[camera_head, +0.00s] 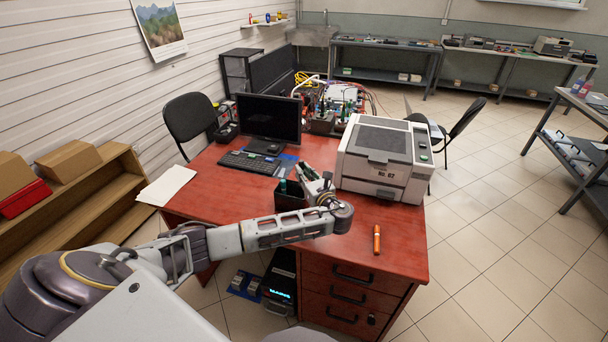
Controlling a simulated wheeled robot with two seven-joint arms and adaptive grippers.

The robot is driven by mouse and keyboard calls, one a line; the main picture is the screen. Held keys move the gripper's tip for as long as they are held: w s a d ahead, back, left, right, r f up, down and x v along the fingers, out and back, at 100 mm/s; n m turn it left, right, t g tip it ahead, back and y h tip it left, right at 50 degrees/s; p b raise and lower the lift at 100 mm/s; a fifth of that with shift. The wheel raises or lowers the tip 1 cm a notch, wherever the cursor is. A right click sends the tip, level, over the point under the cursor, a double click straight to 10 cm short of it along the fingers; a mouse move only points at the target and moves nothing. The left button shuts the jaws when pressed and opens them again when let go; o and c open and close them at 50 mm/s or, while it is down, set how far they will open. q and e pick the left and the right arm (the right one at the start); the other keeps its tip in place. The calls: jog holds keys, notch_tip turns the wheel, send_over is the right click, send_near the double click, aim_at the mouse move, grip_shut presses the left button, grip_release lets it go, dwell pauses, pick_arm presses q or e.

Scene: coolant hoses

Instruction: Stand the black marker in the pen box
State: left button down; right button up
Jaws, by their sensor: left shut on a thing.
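The pen box (289,202) is a black open box on the red desk, in front of the keyboard. Something small and greenish shows at its rim. My left gripper (308,174) is just right of and above the box, its fingers tilted up and away. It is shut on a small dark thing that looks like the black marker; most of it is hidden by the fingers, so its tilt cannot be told. My left wrist and forearm cross in front of the box and hide its right side. My right gripper is not in view.
An orange marker (376,240) lies on the desk's front right. A printer (386,158) stands right of my gripper. A monitor (269,118), keyboard (249,162) and papers (166,185) are at the left and back. The desk's front right is mostly clear.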

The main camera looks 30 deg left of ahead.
pick_arm(q)
jog(key=shift+f+b, duration=0.8)
jog(key=shift+f, duration=1.8)
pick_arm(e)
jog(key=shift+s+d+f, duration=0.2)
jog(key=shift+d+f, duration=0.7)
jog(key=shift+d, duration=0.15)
pick_arm(q)
jog(key=shift+f, duration=0.1)
jog(key=c, duration=1.3)
grip_release()
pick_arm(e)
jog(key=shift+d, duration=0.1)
